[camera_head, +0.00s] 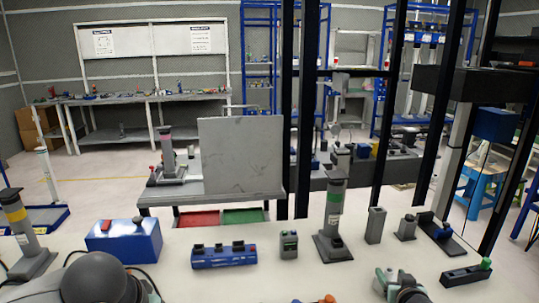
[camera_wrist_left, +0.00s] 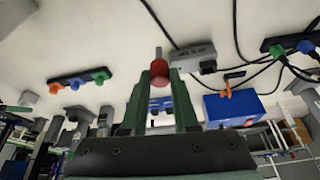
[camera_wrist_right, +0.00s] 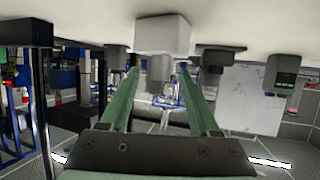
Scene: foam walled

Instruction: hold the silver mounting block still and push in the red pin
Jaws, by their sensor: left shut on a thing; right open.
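The red pin (camera_wrist_left: 159,68) has a red head and a thin grey shaft that points away from my left gripper (camera_wrist_left: 160,85). The green fingers are shut on its head. A grey upright block (camera_head: 376,225), which looks like the silver mounting block, stands on the table right of the striped signal post. In the right wrist view the block (camera_wrist_right: 163,35) appears ahead of the spread fingers, untouched. My right gripper (camera_wrist_right: 163,75) is open and empty; it shows at the bottom of the head view (camera_head: 386,274). The pin and left fingers are not visible in the head view.
A shorter grey block (camera_head: 406,228) stands right. A blue switch bar (camera_head: 224,256) and blue box (camera_head: 124,241) lie left. The table between is clear.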

